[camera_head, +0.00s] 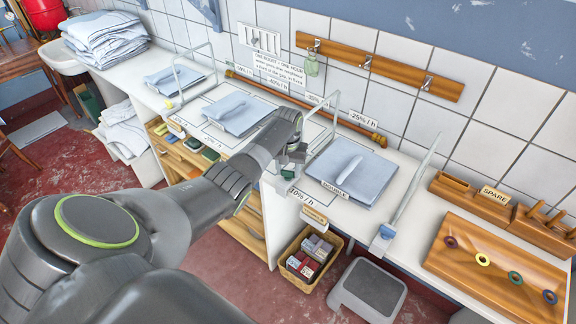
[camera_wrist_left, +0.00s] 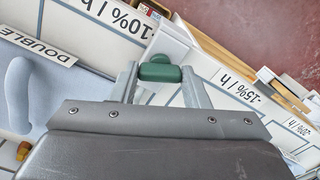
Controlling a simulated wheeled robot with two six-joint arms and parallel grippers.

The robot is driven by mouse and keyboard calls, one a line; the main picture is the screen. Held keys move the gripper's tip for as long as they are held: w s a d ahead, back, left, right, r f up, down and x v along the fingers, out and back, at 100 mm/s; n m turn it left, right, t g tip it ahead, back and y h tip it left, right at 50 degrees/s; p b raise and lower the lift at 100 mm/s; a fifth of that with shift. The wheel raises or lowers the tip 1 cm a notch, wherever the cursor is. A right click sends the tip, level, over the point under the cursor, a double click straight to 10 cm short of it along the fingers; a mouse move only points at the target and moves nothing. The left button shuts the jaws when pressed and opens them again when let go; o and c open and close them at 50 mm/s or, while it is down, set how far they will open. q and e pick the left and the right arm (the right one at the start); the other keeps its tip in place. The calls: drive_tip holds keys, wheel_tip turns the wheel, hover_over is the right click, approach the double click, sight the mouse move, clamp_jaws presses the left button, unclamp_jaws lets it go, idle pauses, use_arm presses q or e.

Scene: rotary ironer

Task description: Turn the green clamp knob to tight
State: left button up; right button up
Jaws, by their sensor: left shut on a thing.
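The green clamp knob (camera_wrist_left: 160,70) shows in the left wrist view at the counter's front edge, between the "-10% / h" and "-15% / h" labels. My left gripper (camera_wrist_left: 160,78) has one finger on each side of the knob and is shut on it. In the head view my left gripper (camera_head: 284,164) is at the counter's front edge, left of the pad marked "DOUBLE" (camera_head: 352,170). My arm and gripper hide most of the knob there. I cannot read the knob's turn angle. My right gripper is not in view.
Other pads with folded cloths (camera_head: 238,112) lie along the counter to the left. An upright metal arm (camera_head: 412,195) stands right of the near pad. A wooden board with coloured rings (camera_head: 497,262) is at the right. A basket (camera_head: 310,260) and grey stool (camera_head: 368,288) stand below.

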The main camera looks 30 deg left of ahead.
sight(288, 171)
use_arm(q)
drive_tip(key=m+p, duration=0.1)
drive_tip(key=m, duration=0.3)
drive_tip(key=shift+w+r+m, duration=0.1)
drive_tip(key=shift+m, duration=0.6)
drive_tip(key=o, duration=1)
drive_tip(key=shift+r, duration=0.6)
drive_tip(key=shift+r+b, duration=0.65)
drive_tip(key=shift+r, duration=7.45)
